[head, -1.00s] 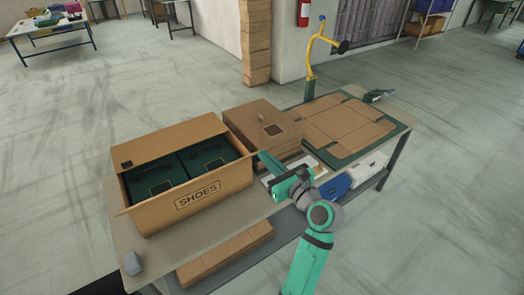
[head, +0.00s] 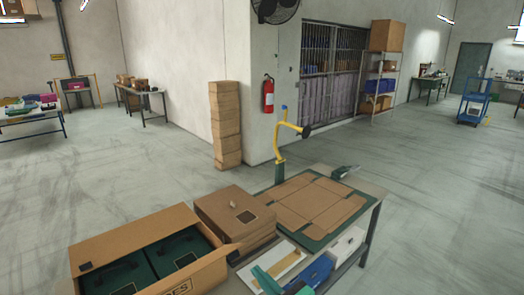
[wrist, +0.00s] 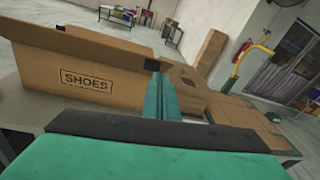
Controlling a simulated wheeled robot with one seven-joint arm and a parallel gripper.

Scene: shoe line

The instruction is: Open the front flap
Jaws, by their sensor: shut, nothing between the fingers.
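The cardboard box marked SHOES (head: 128,247) stands open at the lower left of the head view, with dark green shoe boxes (head: 118,277) inside. Its printed front wall (wrist: 88,80) shows at the left of the wrist view. The head view's bottom edge cuts off the front side, so I cannot tell how the front flap lies. My gripper (head: 262,275) is at the bottom edge, right of the box. In the wrist view its green fingers (wrist: 160,98) are together and empty, apart from the box.
Stacked brown cartons (head: 236,212) stand right of the open box. A flat cardboard blank (head: 312,203) lies on a green mat farther right, with a yellow-armed post (head: 283,140) behind. A white tray (head: 272,262) and a blue item (head: 310,272) lie near my gripper.

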